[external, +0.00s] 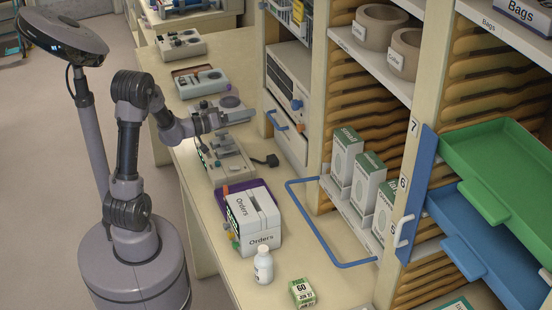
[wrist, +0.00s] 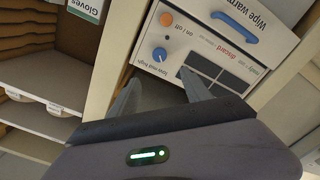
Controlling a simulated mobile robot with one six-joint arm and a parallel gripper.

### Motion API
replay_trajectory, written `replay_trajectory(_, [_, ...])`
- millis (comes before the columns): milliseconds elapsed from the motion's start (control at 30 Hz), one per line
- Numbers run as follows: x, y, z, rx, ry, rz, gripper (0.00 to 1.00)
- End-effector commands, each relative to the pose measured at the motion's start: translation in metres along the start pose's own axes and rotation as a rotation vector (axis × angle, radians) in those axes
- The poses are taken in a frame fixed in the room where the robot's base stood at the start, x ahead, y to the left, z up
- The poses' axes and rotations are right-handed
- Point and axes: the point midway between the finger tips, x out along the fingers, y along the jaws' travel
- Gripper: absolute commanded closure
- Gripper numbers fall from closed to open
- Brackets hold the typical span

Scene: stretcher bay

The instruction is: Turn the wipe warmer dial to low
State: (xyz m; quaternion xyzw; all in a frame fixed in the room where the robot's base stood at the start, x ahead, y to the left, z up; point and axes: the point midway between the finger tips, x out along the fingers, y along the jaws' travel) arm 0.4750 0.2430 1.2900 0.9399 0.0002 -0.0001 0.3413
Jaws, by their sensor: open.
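The wipe warmer (external: 285,140) is a pale cabinet unit built into the shelving in the external view. Its front panel (wrist: 205,45) fills the upper middle of the wrist view, tilted. The blue dial (wrist: 159,54) sits on this panel beside small low, med and high lettering; its exact setting is too small to tell. An orange on/off knob (wrist: 166,19) is near it. My gripper (wrist: 160,78) is open, with its fingertips either side of the line to the dial, apart from it. In the external view my gripper (external: 238,117) reaches over the counter toward the warmer.
A blue handle (wrist: 235,27) and dark panel windows lie near the dial. The counter (external: 262,160) below my arm holds several devices, an Orders box (external: 262,238) and a white bottle (external: 263,265). A blue rail (external: 305,210) sticks out from the shelving.

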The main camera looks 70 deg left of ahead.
Motion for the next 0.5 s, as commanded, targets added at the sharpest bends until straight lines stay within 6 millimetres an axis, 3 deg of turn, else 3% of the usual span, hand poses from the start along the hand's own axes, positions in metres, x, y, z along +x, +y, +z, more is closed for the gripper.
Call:
replay_trajectory(133, [-0.0128,0.0,0.0001,0.0,0.0,0.0,0.43])
replay_trajectory(400, [-0.0136,0.0001,0.0003,0.009,0.0,0.001,0.42])
replay_trajectory(500, [-0.0134,-0.0026,0.0052,0.236,0.002,0.002,0.42])
